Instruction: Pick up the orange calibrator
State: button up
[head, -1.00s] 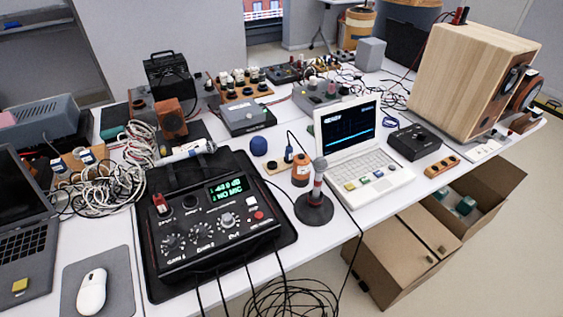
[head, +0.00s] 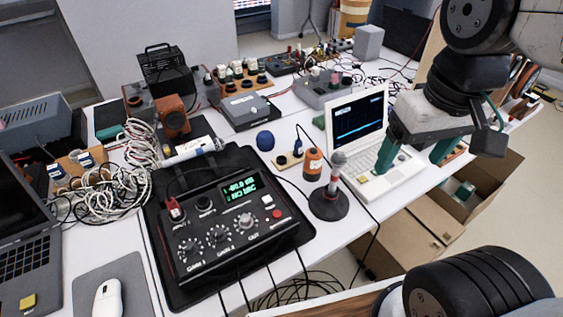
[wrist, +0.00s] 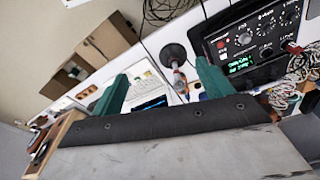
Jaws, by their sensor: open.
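The orange calibrator (head: 313,164), a small upright orange cylinder with a dark top, stands on the white table between the blue foam ball and the microphone stand. In the wrist view only a small orange patch, probably the calibrator (wrist: 197,87), shows beside the right finger. My gripper (head: 415,150) has green fingers spread apart with nothing between them. It hangs over the white laptop, to the right of the calibrator and apart from it. In the wrist view my gripper (wrist: 162,78) also shows spread fingers, with the laptop and microphone between them.
A microphone on a round black stand (head: 329,202) is close to the calibrator's right. The white laptop (head: 375,178) stands open beyond it. A black mixer (head: 225,228) lies in front.

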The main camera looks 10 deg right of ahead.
jog(key=w+a+f, duration=0.1)
jog(key=w+f, duration=0.2)
jog(key=w, duration=0.9)
jog(key=g, duration=0.1)
send_over(313, 162)
jog(key=w+d, duration=0.1)
jog(key=w, duration=0.1)
jog(key=shift+n, duration=0.4)
notch_tip(313, 162, down, 18)
jog(key=shift+s+d+f, duration=0.1)
jog(key=shift+s+f, duration=0.05)
jog(key=f, duration=0.7)
jog(key=shift+w+f, duration=0.15)
jog(key=shift+w, duration=0.1)
jog(key=shift+f, duration=0.6)
jog(key=c, duration=1.3)
